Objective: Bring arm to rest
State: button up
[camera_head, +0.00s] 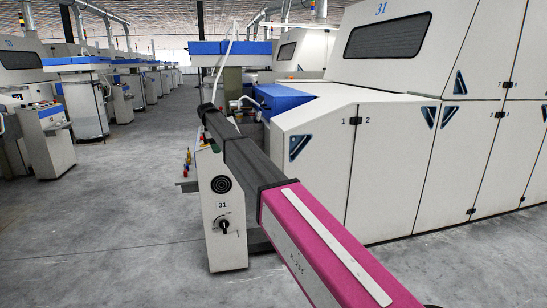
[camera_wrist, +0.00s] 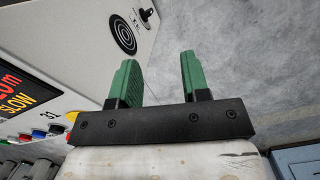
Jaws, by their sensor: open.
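My gripper (camera_wrist: 158,62) shows in the wrist view with two green fingers on a black bar. The fingers stand apart with nothing between them. Beyond them are the grey floor and the side of a white control post (camera_wrist: 65,45). In the head view my arm, magenta and white then dark grey, reaches from the lower right up to the left, in front of the control post (camera_head: 222,255) marked 31.
The post has a lit display (camera_wrist: 22,90), coloured buttons, a round grille (camera_head: 221,184) and a rotary switch (camera_head: 224,227). A large white carding machine (camera_head: 400,150) fills the right side. Another control post (camera_head: 48,140) stands left. Grey floor (camera_head: 110,210) is open at left.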

jog(key=s+d+f+m, duration=0.2)
jog(key=s+d+f, duration=0.3)
jog(key=d+f, duration=0.25)
jog(key=s+d+f+m+y, duration=0.1)
jog(key=s+d+f+m, duration=0.25)
jog(key=d+f, duration=0.45)
jog(key=s+d+f+m, duration=0.2)
jog(key=s+d+f, duration=0.35)
jog(key=d, duration=0.45)
jog(key=s+d+f+m, duration=0.5)
jog(key=s+d+f, duration=0.2)
jog(key=s, duration=0.6)
jog(key=s+d+f+m+y, duration=0.1)
jog(key=s+d+f+m, duration=0.4)
jog(key=s+d, duration=0.7)
notch_tip(320, 180, down, 2)
jog(key=shift+s+d, duration=0.3)
jog(key=shift+s, duration=0.05)
jog(key=shift+a, duration=0.1)
